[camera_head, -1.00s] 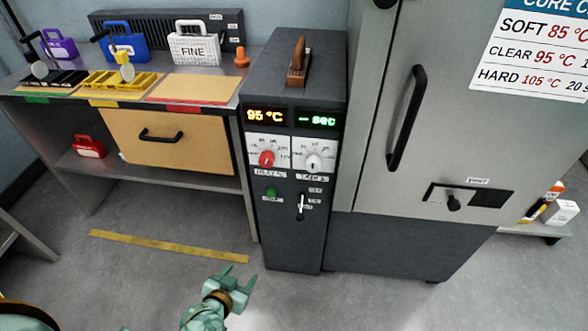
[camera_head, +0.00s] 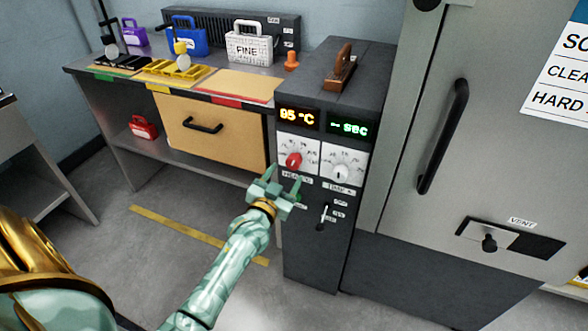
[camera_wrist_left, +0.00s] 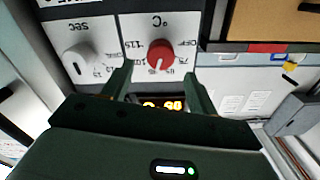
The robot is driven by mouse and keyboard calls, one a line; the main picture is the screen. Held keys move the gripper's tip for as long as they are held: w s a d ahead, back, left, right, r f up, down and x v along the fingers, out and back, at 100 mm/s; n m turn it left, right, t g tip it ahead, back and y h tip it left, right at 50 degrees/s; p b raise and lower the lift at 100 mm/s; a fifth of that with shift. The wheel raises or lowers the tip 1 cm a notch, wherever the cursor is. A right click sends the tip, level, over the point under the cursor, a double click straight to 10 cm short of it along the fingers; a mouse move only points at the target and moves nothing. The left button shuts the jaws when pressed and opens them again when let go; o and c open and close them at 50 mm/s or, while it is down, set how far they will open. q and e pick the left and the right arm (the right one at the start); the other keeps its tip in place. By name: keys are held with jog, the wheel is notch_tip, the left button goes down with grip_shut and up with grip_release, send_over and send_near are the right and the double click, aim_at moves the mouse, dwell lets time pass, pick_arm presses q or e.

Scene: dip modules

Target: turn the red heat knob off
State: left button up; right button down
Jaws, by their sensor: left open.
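The red heat knob (camera_head: 293,160) sits on a white dial plate on the dark control cabinet, under a display reading 95 °C. In the left wrist view the red knob (camera_wrist_left: 160,55) shows just beyond and between my fingertips, with a numbered scale around it. My left gripper (camera_head: 284,180) is open and empty, in front of the panel and slightly below the knob. In the left wrist view its two fingers (camera_wrist_left: 160,82) stand apart, and I see no contact with the knob. My right gripper is not in view.
A white timer knob (camera_head: 342,171) is just right of the red one. A small lever switch (camera_head: 323,216) sits below. The oven door handle (camera_head: 443,136) stands out at right. A bench with a wooden drawer (camera_head: 212,134) is at left.

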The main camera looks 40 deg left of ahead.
aim_at(292, 164)
pick_arm(q)
jog(key=b+x, duration=0.1)
jog(key=x, duration=0.3)
jog(key=shift+w+a+f, duration=0.1)
jog(key=shift+w+f, duration=0.05)
jog(key=shift+w, duration=0.1)
jog(key=shift+w+a, duration=0.1)
jog(key=shift+w, duration=0.3)
jog(key=shift+c, duration=0.3)
jog(key=c, duration=0.9)
jog(key=shift+c, duration=0.2)
